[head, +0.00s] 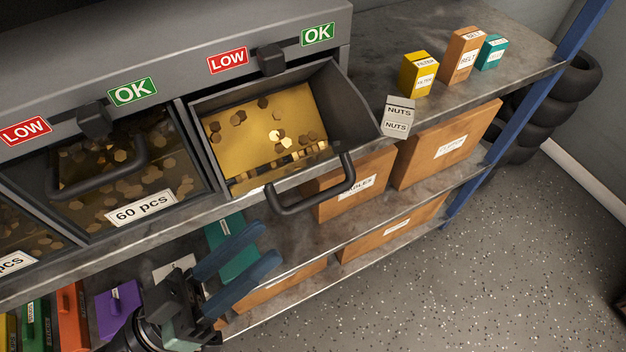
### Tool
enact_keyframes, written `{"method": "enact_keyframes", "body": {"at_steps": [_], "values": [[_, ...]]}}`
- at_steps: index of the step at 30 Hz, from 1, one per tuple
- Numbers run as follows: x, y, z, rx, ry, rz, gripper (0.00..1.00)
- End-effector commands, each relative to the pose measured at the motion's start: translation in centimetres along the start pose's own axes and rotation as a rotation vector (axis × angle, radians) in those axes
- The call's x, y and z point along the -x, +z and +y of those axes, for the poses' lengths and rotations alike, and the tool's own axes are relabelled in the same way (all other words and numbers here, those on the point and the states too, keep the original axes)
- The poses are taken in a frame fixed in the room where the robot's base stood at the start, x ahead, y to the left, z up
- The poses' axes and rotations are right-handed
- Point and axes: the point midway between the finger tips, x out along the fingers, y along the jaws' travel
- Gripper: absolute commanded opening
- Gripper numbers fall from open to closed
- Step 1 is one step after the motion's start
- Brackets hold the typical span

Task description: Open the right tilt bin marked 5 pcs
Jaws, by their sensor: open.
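The right tilt bin (355,105) is tipped forward out of the dark grey cabinet, with its top open. Hex nuts and a yellow inner surface show inside it. Its black bar handle (312,190) hangs at the front lower edge. The bin's front label is out of sight, so I cannot read its count. My gripper (266,243) is open and empty, with two blue fingers pointing up and to the right. It is below and to the left of the handle, apart from it.
The neighbouring bin marked 60 pcs (142,208) is closed. A grey NUTS box (398,117) stands close to the open bin's right side. Cardboard boxes (447,145) fill the shelf below. A blue post (520,120) bounds the rack; the speckled floor (480,270) is clear.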

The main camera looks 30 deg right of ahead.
Motion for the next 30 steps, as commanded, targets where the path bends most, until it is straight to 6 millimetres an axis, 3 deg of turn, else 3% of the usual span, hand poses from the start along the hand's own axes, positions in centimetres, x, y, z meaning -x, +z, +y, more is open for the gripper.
{"method": "enact_keyframes", "body": {"at_steps": [6,13,26,30], "values": [[-4.9,-0.1,0.2,0.002,0.005,-0.003,0.45],[-8.4,-0.1,0.1,0.0,0.002,-0.002,0.45],[-9.5,0.0,0.0,0.0,0.0,0.0,0.45],[-9.4,0.0,0.0,0.0,0.0,0.0,0.23]]}}
